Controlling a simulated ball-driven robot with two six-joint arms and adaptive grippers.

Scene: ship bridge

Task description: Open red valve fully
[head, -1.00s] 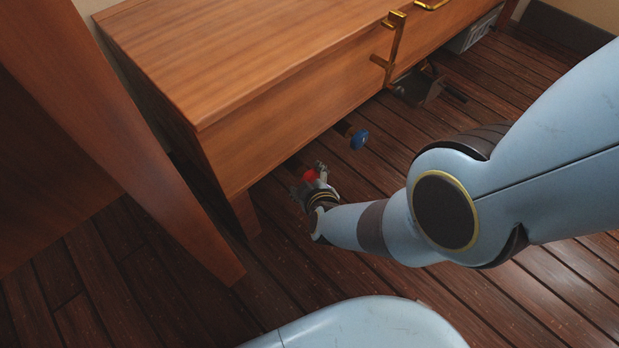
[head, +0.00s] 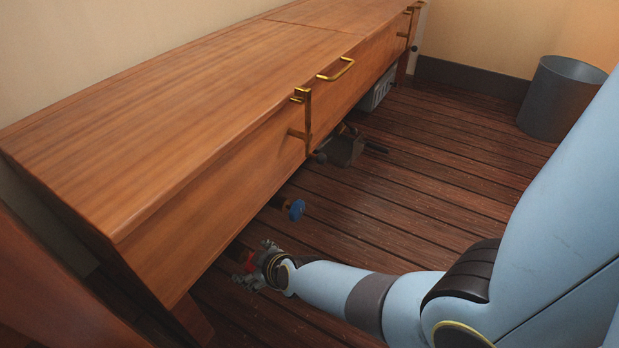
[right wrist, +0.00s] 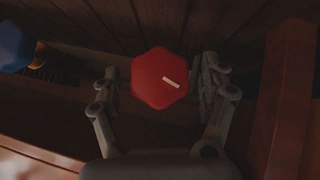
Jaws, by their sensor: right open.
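The red valve (right wrist: 158,78) is a hexagonal red knob with a short white mark on its face, slanting down to the right. In the right wrist view it sits between the two fingers of my right gripper (right wrist: 158,85), which is open around it, with gaps showing on both sides. In the head view my right gripper (head: 250,272) is low beside the bench's underside, and only a small part of the red valve (head: 248,264) shows behind it. My left gripper is not in view.
A blue valve knob (head: 296,209) is close by under the wooden bench (head: 200,130); it also shows in the right wrist view (right wrist: 14,46). Farther along are a dark grey device (head: 345,148) and a grey bin (head: 560,98). The plank floor in front is clear.

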